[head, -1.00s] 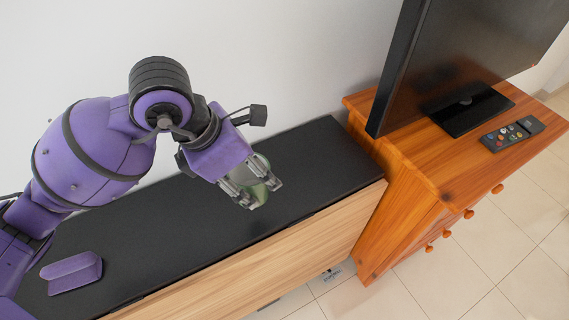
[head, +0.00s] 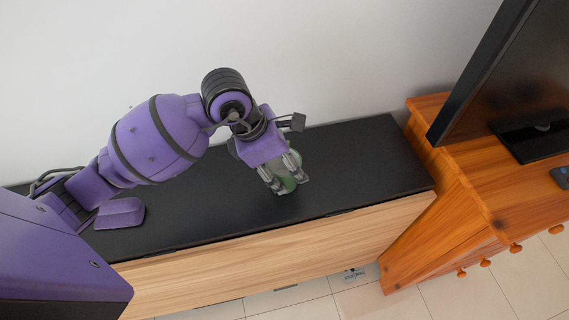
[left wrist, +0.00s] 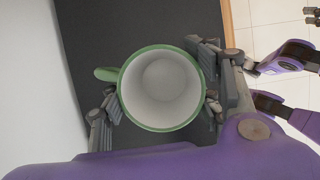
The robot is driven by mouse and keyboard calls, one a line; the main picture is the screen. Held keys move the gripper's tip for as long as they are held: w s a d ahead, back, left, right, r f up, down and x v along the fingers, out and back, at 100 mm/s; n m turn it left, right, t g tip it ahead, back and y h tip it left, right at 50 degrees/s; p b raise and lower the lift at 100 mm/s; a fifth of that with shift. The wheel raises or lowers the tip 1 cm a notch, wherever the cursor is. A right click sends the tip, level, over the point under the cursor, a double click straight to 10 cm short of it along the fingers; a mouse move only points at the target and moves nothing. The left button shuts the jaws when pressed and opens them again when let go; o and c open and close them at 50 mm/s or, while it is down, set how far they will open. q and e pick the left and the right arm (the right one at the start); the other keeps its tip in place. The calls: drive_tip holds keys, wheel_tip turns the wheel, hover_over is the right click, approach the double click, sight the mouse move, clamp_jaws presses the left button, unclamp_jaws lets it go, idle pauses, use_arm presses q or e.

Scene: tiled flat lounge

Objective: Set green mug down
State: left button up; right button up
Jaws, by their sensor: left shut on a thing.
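The green mug (head: 288,184) is between the fingers of my left gripper (head: 292,186), low over the black top of the bench (head: 365,160). I cannot tell whether its base touches the top. In the left wrist view the mug (left wrist: 160,88) shows from above: green rim, pale empty inside, handle pointing left. The left gripper's fingers (left wrist: 158,105) are shut on its two sides. Purple and grey parts of my right arm show at the right edge of the left wrist view; its fingers are too small and cut off to read.
An orange wooden cabinet (head: 450,215) with a television (head: 490,80) stands to the right of the bench. A remote (head: 561,177) lies on it. A white wall (head: 350,50) runs behind. The bench top right of the mug is clear.

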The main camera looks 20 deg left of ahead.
use_arm(q)
drive_tip(key=shift+f, duration=0.1)
drive_tip(key=o, duration=1.4)
drive_tip(key=shift+o, duration=0.2)
drive_tip(key=shift+r, duration=0.25)
drive_tip(key=v, duration=1)
drive_tip(key=shift+s+a+r+p, duration=0.1)
drive_tip(key=shift+a+r+p, duration=0.1)
drive_tip(key=shift+p, duration=0.1)
drive_tip(key=shift+s+a+r, duration=0.1)
drive_tip(key=shift+s+r, duration=0.05)
drive_tip(key=shift+r, duration=0.45)
